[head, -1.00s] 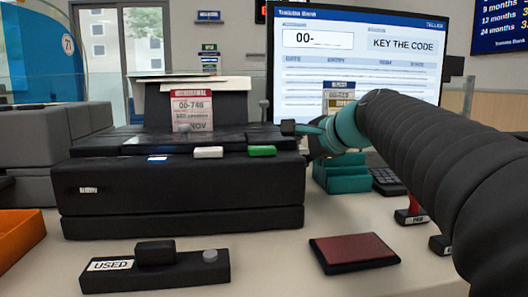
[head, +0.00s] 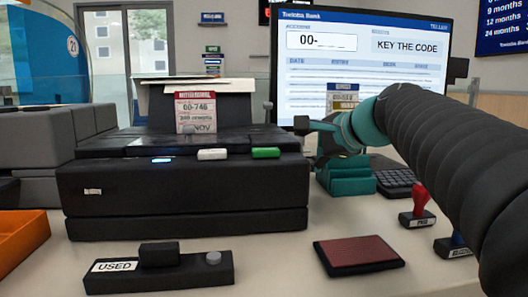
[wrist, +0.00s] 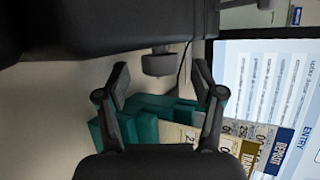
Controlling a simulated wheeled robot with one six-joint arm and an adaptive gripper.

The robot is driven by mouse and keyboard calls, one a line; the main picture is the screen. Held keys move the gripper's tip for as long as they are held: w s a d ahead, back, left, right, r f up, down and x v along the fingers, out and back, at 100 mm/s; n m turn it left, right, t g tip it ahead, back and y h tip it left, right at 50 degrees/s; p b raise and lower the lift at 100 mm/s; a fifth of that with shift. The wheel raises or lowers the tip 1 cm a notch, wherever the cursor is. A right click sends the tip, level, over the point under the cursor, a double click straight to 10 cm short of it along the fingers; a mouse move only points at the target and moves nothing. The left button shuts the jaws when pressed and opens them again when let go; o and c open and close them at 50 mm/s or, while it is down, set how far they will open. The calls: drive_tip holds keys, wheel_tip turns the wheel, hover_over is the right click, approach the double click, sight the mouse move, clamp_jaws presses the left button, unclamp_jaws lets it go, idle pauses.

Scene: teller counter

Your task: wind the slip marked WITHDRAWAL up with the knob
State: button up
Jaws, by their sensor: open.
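The slip marked WITHDRAWAL (head: 195,112), with a red header, stands upright in the black printer (head: 180,200) in the head view. My gripper (head: 305,125) is at the printer's right end, partly hidden by my own arm. In the wrist view my gripper (wrist: 161,72) is open, with its two fingers apart and nothing held. A dark round knob (wrist: 157,63) shows between and just beyond the fingertips, below the dark printer body (wrist: 90,30). I cannot tell whether a finger touches it.
A teal holder (head: 345,178) with other slips stands right of the printer, by the monitor (head: 360,60). A red pad (head: 358,252), a red stamp (head: 418,205) and a USED box (head: 160,270) lie in front. An orange tray (head: 20,235) is at left.

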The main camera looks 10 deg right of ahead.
drive_tip(key=v, duration=0.9)
drive_tip(key=shift+s, duration=0.2)
drive_tip(key=shift+d, duration=0.1)
